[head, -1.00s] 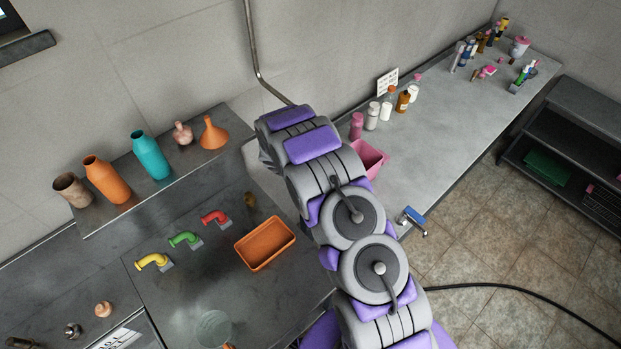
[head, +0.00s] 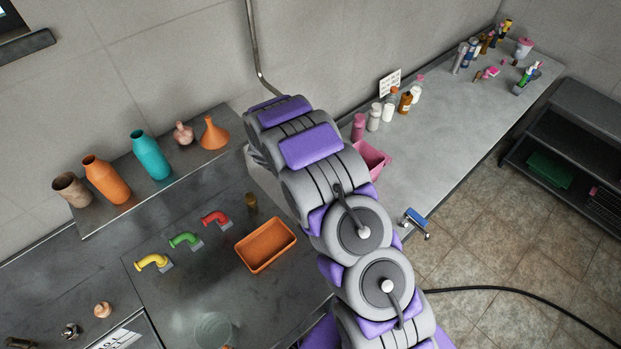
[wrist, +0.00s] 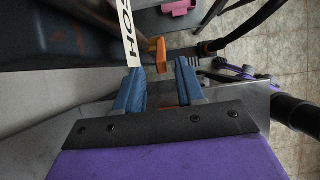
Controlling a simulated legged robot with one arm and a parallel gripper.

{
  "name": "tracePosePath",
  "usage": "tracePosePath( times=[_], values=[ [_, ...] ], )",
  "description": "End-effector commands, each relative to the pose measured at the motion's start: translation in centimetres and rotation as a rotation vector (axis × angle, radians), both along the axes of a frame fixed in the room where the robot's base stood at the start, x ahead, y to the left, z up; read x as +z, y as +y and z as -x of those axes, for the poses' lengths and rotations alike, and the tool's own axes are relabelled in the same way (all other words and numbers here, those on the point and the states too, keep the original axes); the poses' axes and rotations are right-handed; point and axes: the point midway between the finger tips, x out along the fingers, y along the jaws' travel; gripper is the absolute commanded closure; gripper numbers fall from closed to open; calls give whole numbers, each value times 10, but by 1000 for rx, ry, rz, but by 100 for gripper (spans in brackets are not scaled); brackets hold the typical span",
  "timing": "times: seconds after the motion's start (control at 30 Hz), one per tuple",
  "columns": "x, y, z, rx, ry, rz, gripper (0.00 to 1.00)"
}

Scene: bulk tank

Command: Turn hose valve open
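In the wrist view, my gripper (wrist: 159,72) is open, with two blue fingers apart. An orange lever (wrist: 157,50), which looks like the hose valve's handle, shows just beyond the fingertips, in line with the gap. I cannot tell whether a finger touches it. A white strip lettered "HOS" (wrist: 131,35) runs up behind the left finger. A black hose (wrist: 262,20) with an orange band lies to the right of the lever. In the head view, my arm hides the gripper and the valve.
A dark metal sink counter holds an orange tray (head: 266,245) and yellow, green and red taps (head: 216,218). Bottles and a teal vase (head: 151,156) stand on the ledge. A pink bin (head: 369,160) and a blue-handled fitting (head: 414,222) are right of my arm. A hose crosses the floor.

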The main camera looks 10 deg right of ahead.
Motion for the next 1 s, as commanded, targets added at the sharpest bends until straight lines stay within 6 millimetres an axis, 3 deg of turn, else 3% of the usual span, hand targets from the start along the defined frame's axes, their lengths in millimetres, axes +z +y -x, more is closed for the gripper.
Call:
tracePosePath(
  times=[0.3, 0.6, 1.0],
  values=[
    [54, 27, 13, 2, -5, -3, 62],
    [94, 46, 24, 1, -3, -3, 62],
    [104, 51, 28, 0, 0, -2, 62]
  ],
)
